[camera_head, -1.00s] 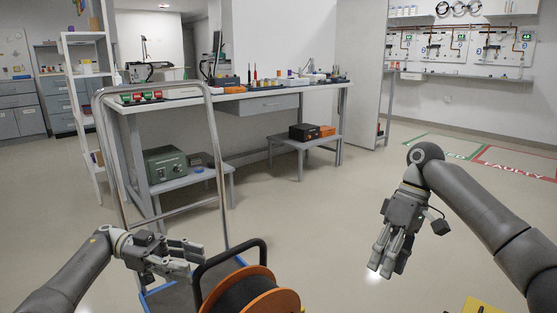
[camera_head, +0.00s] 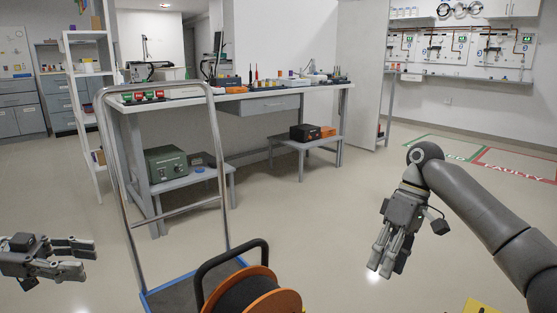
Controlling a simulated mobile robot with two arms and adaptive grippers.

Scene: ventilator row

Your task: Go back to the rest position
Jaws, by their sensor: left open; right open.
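My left gripper (camera_head: 84,257) is open and empty at the lower left, with its fingers pointing right, left of the cart and apart from it. My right gripper (camera_head: 383,265) is open and empty at the right, with its fingers pointing down over bare floor. Neither gripper touches anything that I can see.
A cart with a tall metal push handle (camera_head: 112,160) stands between my grippers. An orange and black cable reel (camera_head: 280,303) with a black handle is at the bottom centre. A workbench (camera_head: 235,104) stands behind. Open floor lies to the right.

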